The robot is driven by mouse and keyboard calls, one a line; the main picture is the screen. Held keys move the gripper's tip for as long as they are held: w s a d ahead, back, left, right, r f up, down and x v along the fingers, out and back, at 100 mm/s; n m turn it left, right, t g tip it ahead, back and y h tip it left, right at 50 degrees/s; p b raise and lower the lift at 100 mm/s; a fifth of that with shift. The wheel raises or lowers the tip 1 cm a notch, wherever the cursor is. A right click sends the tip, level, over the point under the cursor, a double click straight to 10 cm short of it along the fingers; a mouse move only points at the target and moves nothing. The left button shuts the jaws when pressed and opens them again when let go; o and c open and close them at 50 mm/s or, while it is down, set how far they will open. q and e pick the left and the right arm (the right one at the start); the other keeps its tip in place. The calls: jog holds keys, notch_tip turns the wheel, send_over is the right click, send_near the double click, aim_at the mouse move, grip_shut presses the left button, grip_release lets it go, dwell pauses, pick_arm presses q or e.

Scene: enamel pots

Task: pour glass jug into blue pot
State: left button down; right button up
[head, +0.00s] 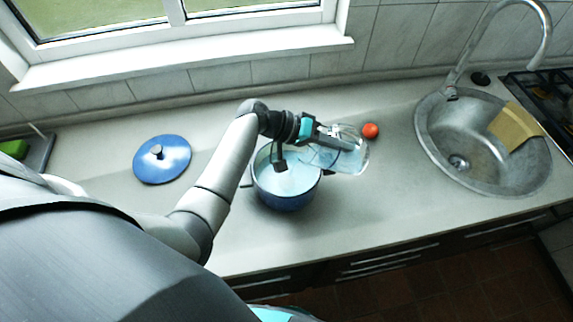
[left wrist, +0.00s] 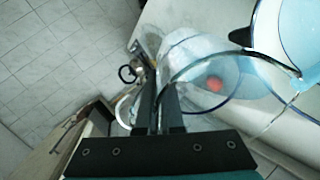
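The blue pot (head: 287,200) stands uncovered on the counter, its pale inside partly hidden by my left arm. The clear glass jug (head: 350,160) is tipped far over on its side above the pot's right rim, its mouth towards the pot. My left gripper (head: 334,134) is shut on the jug. In the left wrist view the fingers (left wrist: 158,112) are close together beside the glass jug (left wrist: 245,82), and part of the blue pot (left wrist: 300,30) shows at top right. I cannot tell whether liquid is flowing. My right gripper is out of view.
A blue lid (head: 162,165) lies on the counter left of the pot. A red round fruit or tomato (head: 370,131) sits behind the jug. A steel sink (head: 440,130) with a tan cloth (head: 515,126) is at right.

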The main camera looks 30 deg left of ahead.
aim_at(349, 138)
pick_arm(q)
jog(key=shift+d+r, duration=0.15)
dwell(0.3)
jog(key=p, duration=0.2)
jog(key=r+y+p, duration=0.1)
jog(key=r+p, duration=0.1)
jog(key=p, duration=0.1)
jog(key=shift+w+d+r+g+y+p, duration=0.25)
jog(key=shift+w+d+g+y+p, duration=0.05)
jog(key=shift+d+g+p, duration=0.1)
jog(key=shift+w+d+f+y+b, duration=0.2)
jog(key=shift+f+y+b, duration=0.1)
jog(key=shift+y, duration=0.3)
jog(key=shift+d+f+g, duration=0.1)
jog(key=shift+f+g, duration=0.15)
jog(key=shift+g, duration=0.25)
jog(key=shift+y, duration=0.3)
jog(key=shift+d, duration=0.1)
